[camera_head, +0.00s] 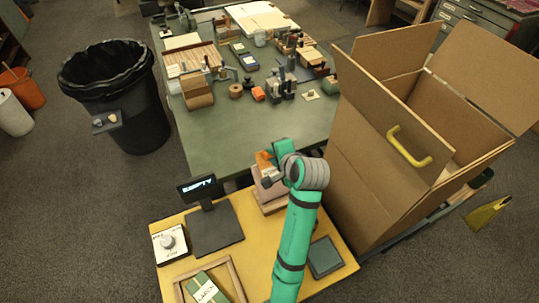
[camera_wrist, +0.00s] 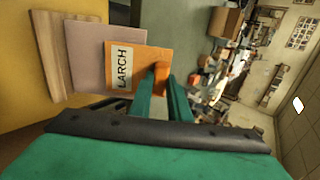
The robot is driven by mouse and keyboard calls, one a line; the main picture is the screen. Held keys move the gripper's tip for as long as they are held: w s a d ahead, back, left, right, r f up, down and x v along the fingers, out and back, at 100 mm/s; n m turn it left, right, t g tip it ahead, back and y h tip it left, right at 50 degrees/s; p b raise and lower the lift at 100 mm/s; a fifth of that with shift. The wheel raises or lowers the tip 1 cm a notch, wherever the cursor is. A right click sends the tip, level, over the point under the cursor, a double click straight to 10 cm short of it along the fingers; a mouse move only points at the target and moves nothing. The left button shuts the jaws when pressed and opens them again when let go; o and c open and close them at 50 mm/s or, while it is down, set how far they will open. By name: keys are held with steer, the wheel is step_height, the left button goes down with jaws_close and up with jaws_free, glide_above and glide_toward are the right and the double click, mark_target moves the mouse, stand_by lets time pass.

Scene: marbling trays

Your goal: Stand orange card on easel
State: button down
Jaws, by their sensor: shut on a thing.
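The orange card (camera_wrist: 145,58) carries a white label reading LARCH. It shows in the head view as a small orange patch (camera_head: 264,158). My gripper (camera_wrist: 162,92) is shut on an orange tab at the card's edge. In the head view my gripper (camera_head: 272,174) is over the back of the yellow table, at the easel. The easel (camera_wrist: 90,55) has a pinkish-grey board and a light wooden ledge (camera_wrist: 48,55). The card overlaps one edge of the board in the wrist view; I cannot tell whether they touch. My arm partly hides the easel (camera_head: 266,196) in the head view.
The yellow table (camera_head: 165,278) bears a black display reading EMPTY (camera_head: 200,188), a dial box (camera_head: 170,243), a dark green block (camera_head: 324,257) and a wooden frame (camera_head: 237,275) with a labelled green card (camera_head: 205,289). A large open cardboard box (camera_head: 375,190) stands close on the right.

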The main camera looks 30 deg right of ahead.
mark_target(275, 174)
steer(key=shift+d, duration=0.1)
steer(key=shift+s, duration=0.15)
steer(key=shift+s+f, duration=0.3)
steer(key=shift+f, duration=0.5)
steer(key=shift+s+f, duration=0.25)
steer(key=shift+f, duration=0.55)
steer(key=shift+s+f, duration=0.75)
steer(key=shift+f, duration=0.35)
steer(key=shift+s+f, duration=0.7)
steer(key=shift+f, duration=0.35)
steer(key=c, duration=1.6)
jaws_free()
